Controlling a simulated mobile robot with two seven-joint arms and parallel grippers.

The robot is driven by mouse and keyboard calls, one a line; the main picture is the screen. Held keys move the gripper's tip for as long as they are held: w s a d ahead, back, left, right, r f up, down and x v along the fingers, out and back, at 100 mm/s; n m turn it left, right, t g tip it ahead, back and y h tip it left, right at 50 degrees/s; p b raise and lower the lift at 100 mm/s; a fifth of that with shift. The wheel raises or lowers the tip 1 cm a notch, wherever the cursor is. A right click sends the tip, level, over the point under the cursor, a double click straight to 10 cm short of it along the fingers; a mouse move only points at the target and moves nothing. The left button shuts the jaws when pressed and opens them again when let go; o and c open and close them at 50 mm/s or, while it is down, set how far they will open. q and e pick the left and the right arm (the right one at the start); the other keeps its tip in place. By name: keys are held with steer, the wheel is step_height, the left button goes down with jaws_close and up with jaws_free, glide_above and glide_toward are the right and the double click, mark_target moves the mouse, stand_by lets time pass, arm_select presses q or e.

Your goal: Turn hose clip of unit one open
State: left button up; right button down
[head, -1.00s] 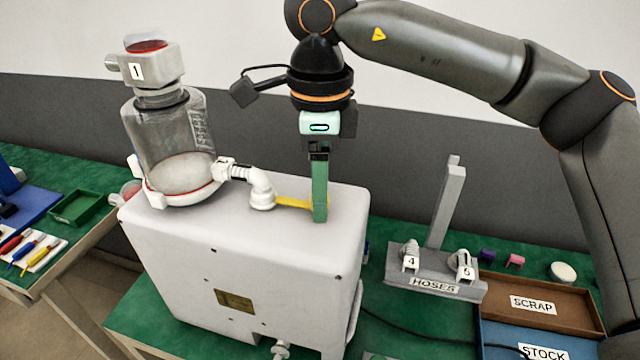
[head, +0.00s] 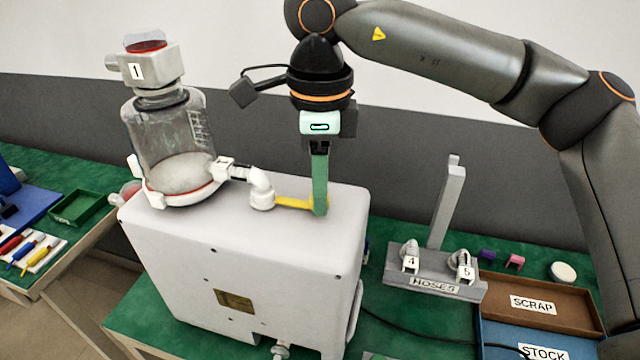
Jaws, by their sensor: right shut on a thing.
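Unit one is a clear canister (head: 172,135) with a head marked 1, standing on top of a white pump housing (head: 240,260). A short hose with a white tag (head: 224,167) marked 1 leads from it to a white elbow (head: 261,188) on the housing top. The yellow hose clip (head: 292,203) sticks out to the right from the elbow's base. My right gripper (head: 320,208) points down with its green fingers shut on the clip's outer end; the fingers hide that end. My left gripper is not in view.
At right, a grey hose stand (head: 435,272) holds hoses 4 and 5. Beside it are a brown SCRAP tray (head: 540,318) and a blue STOCK tray (head: 500,345). At left are a green tray (head: 80,207) and several coloured tools (head: 28,252).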

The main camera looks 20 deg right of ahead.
steer(key=shift+n, duration=0.4)
steer(key=n, duration=0.3)
steer(key=shift+n, duration=0.4)
steer(key=n, duration=0.9)
steer(key=shift+r, duration=0.1)
steer(key=n+p, duration=0.1)
steer(key=n, duration=0.3)
steer(key=shift+n, duration=0.3)
steer(key=c, duration=0.6)
jaws_free()
